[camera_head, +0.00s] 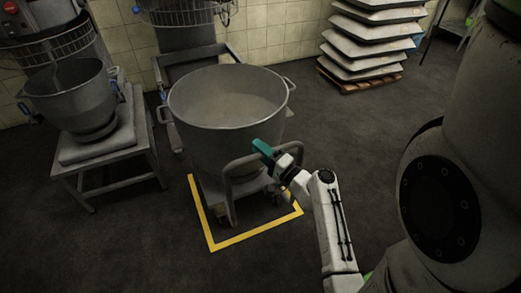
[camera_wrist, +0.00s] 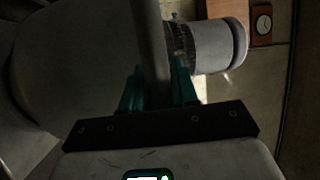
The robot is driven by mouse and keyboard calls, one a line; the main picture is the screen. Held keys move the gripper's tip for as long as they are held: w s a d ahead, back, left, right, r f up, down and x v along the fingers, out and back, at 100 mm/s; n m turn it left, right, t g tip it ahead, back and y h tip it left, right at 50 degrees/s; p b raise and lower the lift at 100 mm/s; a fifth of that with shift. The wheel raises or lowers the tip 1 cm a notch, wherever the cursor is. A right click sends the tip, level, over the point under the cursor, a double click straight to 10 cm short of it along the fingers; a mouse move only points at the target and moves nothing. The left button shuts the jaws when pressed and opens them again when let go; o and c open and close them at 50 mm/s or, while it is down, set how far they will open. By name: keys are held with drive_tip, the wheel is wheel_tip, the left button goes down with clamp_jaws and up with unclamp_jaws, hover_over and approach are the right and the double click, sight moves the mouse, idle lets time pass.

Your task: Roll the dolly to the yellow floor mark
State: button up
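The dolly carries a large grey metal bowl (camera_head: 228,98) and has a bent tube handle (camera_head: 229,178) at its near side. It stands within or over the yellow floor mark (camera_head: 254,231), whose left and near sides show; the far part is hidden. The dolly's near castor is just inside the near line. My gripper (camera_head: 264,150) is at the handle, near its upper right part. In the wrist view, its teal fingers (camera_wrist: 158,88) lie on both sides of the grey handle tube (camera_wrist: 153,45) and appear closed on it.
Another mixer (camera_head: 186,22) is behind the dolly. Stacked sacks (camera_head: 366,45) lie on a pallet at the back. The floor right of the dolly is clear.

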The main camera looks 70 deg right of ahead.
clamp_jaws()
drive_tip(key=shift+s+f, duration=0.1)
drive_tip(key=shift+s+a, duration=0.25)
drive_tip(key=shift+a, duration=0.1)
drive_tip(key=shift+s+a+b, duration=0.3)
drive_tip(key=shift+s+a, duration=0.45)
drive_tip(key=shift+a, duration=0.2)
drive_tip(key=shift+o, duration=2.1)
unclamp_jaws()
drive_tip(key=shift+d, duration=0.1)
approach(263, 156)
drive_tip(key=shift+s+f, duration=0.25)
drive_tip(key=shift+s, duration=0.45)
